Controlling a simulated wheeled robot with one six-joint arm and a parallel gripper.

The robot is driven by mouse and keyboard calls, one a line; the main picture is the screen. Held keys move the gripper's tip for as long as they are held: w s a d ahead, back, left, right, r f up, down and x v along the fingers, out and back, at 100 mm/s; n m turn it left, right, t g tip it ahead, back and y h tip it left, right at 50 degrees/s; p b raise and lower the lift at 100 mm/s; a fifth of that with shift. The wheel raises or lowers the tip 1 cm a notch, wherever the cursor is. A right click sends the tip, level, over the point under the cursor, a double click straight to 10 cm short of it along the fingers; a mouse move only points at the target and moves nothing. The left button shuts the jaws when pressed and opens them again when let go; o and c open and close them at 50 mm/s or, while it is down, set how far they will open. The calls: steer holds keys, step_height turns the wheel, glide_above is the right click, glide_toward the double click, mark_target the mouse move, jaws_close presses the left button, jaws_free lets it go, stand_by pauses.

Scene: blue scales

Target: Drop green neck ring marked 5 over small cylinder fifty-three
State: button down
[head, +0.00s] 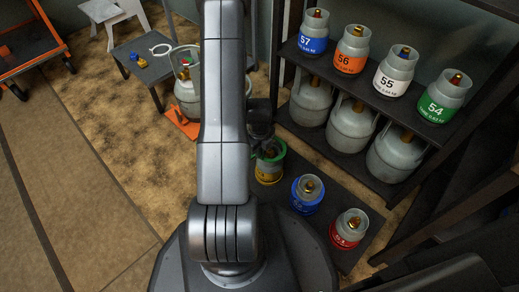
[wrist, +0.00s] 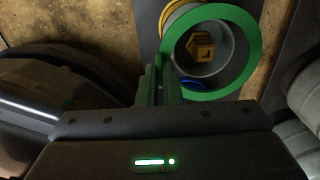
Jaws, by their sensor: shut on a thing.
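My gripper (head: 262,143) is shut on the green neck ring (head: 281,148), which sits just above a small yellow-banded cylinder (head: 268,174). In the wrist view the fingers (wrist: 160,84) grip the ring's near left edge; the ring (wrist: 252,28) appears as a flat green hoop. Through it show the cylinder's grey collar and yellow valve (wrist: 200,47). The yellow band (wrist: 178,14) shows outside the ring at upper left, so the two look somewhat off-centre in this view. The ring's mark and the cylinder's number are not readable.
A blue-banded cylinder (head: 307,194) and a red-banded one (head: 349,229) stand on the same low dark bench. A rack with cylinders 57 (head: 313,38), 56, 55 and 54 (head: 443,100) rises at right. A small table (head: 150,70) holds a white ring (head: 161,49).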

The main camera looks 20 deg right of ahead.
steer(key=shift+f, duration=1.9)
steer(key=shift+f, duration=0.1)
steer(key=c, duration=1.5)
jaws_free()
steer(key=shift+r+p, duration=2.4)
steer(key=shift+r, duration=1.4)
steer(key=shift+f, duration=0.15)
